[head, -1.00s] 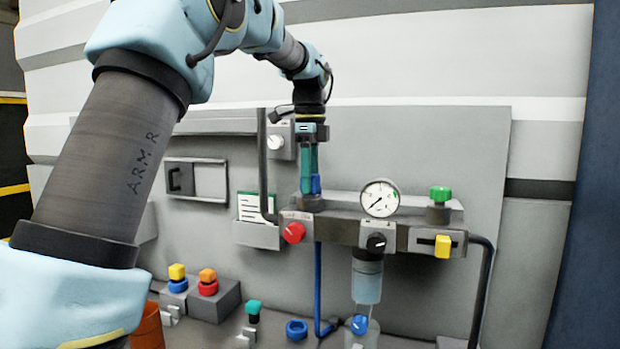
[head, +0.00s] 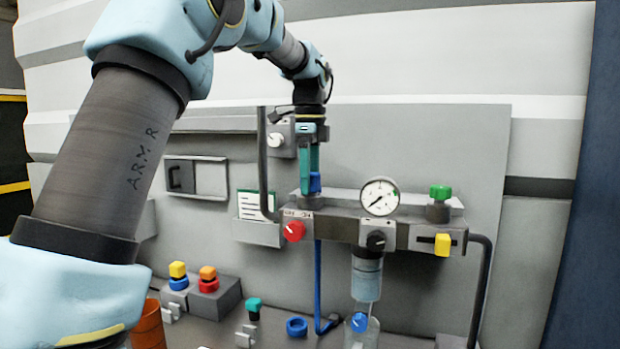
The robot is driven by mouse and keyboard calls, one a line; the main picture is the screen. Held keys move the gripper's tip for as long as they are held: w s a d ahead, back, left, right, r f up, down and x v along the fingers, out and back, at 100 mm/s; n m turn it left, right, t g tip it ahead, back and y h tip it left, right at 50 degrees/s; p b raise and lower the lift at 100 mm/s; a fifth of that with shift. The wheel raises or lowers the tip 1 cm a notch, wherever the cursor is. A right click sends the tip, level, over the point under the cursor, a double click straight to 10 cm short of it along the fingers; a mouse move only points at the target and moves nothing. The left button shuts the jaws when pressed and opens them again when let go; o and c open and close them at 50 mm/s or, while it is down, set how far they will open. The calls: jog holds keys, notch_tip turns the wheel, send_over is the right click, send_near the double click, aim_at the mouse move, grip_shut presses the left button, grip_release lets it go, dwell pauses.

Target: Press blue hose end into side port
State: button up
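My gripper (head: 309,186) points straight down with teal fingers at the top left of the grey manifold block (head: 338,229). A small blue piece (head: 315,183) shows at the fingertips, on their right side; it looks like the blue hose end, but I cannot tell whether the fingers grip it. The blue hose (head: 318,275) hangs below the block and bends near the bench at its lower end. Its run behind the block is hidden. I cannot make out the side port clearly.
A red knob (head: 294,231), a pressure gauge (head: 380,197), a black knob (head: 376,241), a green knob (head: 440,192) and a yellow handle (head: 442,245) crowd the block. A black pipe (head: 263,165) rises left of my gripper. A blue ring (head: 297,327) lies below.

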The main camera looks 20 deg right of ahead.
jog(key=shift+o, duration=1.1)
jog(key=shift+r, duration=0.1)
jog(key=shift+r, duration=0.1)
notch_tip(320, 180, up, 11)
jog(key=shift+f+b, duration=0.2)
jog(key=shift+b, duration=0.15)
jog(key=shift+s, duration=0.1)
